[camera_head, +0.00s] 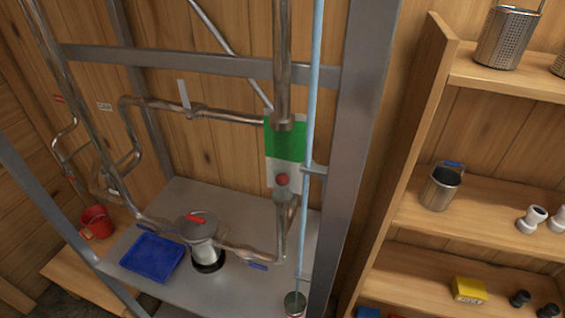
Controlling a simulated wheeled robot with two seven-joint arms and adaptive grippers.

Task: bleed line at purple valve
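I cannot make out a clearly purple valve in this view. Metal pipes run across the steel frame. A pale lever handle (183,94) stands upright on the upper horizontal pipe (222,117). A red handle (195,218) sits on top of a lidded metal canister (203,241). A blue tray (152,257) lies left of the canister. A red cup (96,221) stands on a wooden bench at the left. Neither of my grippers is in view.
A steel upright (357,130) separates the piping from wooden shelves at right. The shelves hold a metal pot (440,188), a perforated basket (508,38), white fittings and a yellow box (468,290). A light-blue vertical tube (312,110) passes a green-and-white panel (285,143).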

